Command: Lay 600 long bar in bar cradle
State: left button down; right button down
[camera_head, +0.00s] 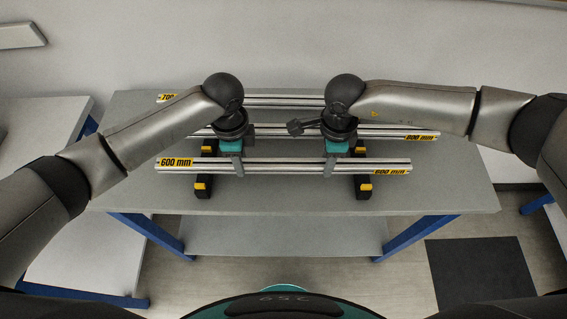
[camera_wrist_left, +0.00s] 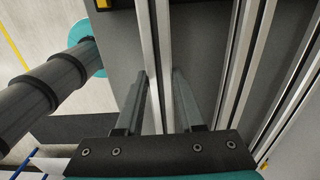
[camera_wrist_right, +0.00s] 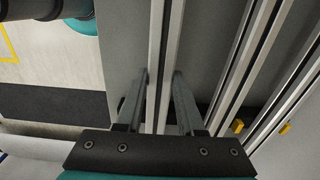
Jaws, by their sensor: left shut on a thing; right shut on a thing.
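The 600 mm bar (camera_head: 285,165) is a silver profile with yellow "600 mm" labels near both ends. It lies level, left to right, nearest me. My left gripper (camera_head: 238,167) is shut on it left of its middle, my right gripper (camera_head: 329,168) right of its middle. In the left wrist view the bar (camera_wrist_left: 151,50) passes between the fingers; in the right wrist view the bar (camera_wrist_right: 165,50) does too. The bar cradle (camera_head: 364,186) has two black supports with yellow tabs, beneath the bars. I cannot tell whether the held bar touches them.
Behind it lie a middle bar (camera_head: 385,133) labelled 800 mm and a back bar (camera_head: 285,101), its label partly hidden. All are over a grey table (camera_head: 450,190) with blue legs. The tabletop is clear at both sides. Another table (camera_head: 40,115) stands at left.

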pick_arm(q)
jog(key=shift+r, duration=0.15)
pick_arm(e)
jog(key=shift+r, duration=0.2)
